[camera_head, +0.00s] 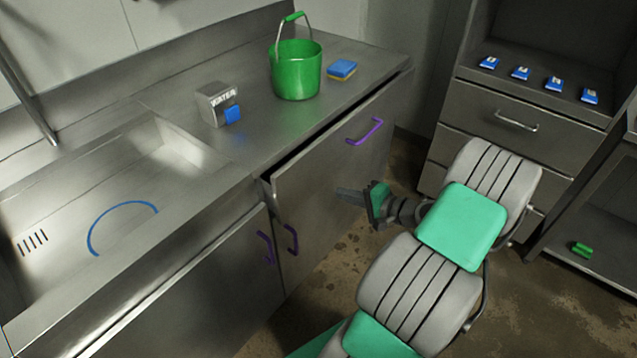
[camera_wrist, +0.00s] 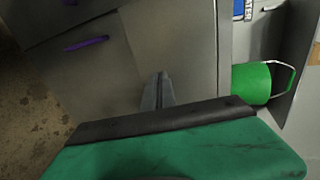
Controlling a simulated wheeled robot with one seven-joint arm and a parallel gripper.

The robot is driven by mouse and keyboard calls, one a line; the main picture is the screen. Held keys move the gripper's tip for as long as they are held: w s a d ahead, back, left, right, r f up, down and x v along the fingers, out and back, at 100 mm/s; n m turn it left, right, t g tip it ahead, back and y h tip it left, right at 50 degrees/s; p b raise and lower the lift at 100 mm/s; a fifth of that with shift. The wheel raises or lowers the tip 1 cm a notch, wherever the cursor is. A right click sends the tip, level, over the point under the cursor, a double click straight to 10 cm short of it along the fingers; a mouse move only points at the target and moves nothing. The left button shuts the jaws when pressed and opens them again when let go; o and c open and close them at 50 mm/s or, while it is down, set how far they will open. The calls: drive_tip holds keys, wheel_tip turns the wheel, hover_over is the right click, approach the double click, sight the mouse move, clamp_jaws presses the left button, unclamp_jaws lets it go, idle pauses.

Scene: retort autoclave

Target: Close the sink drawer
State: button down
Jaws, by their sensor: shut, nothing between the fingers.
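The sink drawer (camera_head: 325,155) is the metal front with a horizontal purple handle (camera_head: 365,131) under the counter. It stands a little out, with a dark gap between its top edge and the counter. My gripper (camera_head: 342,193) is shut and empty, its dark fingers in front of the cabinet, below and left of that handle. In the wrist view, the shut fingers (camera_wrist: 160,80) point toward the grey front panels. I cannot tell whether they touch. The drawer's inside is hidden.
Two vertical purple door handles (camera_head: 265,247) are at lower left. The counter holds a green bucket (camera_head: 296,72), a blue-and-yellow sponge (camera_head: 342,69) and a box marked WATER (camera_head: 213,103). A sink basin (camera_head: 180,143) is at left. A drawer cabinet (camera_head: 500,105) stands at right.

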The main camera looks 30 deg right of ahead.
sight(309, 181)
drive_tip(key=x, duration=0.6)
drive_tip(key=r+x, duration=0.1)
drive_tip(key=x, duration=0.2)
drive_tip(key=shift+w+a, duration=0.2)
drive_tip(key=shift+w, duration=0.2)
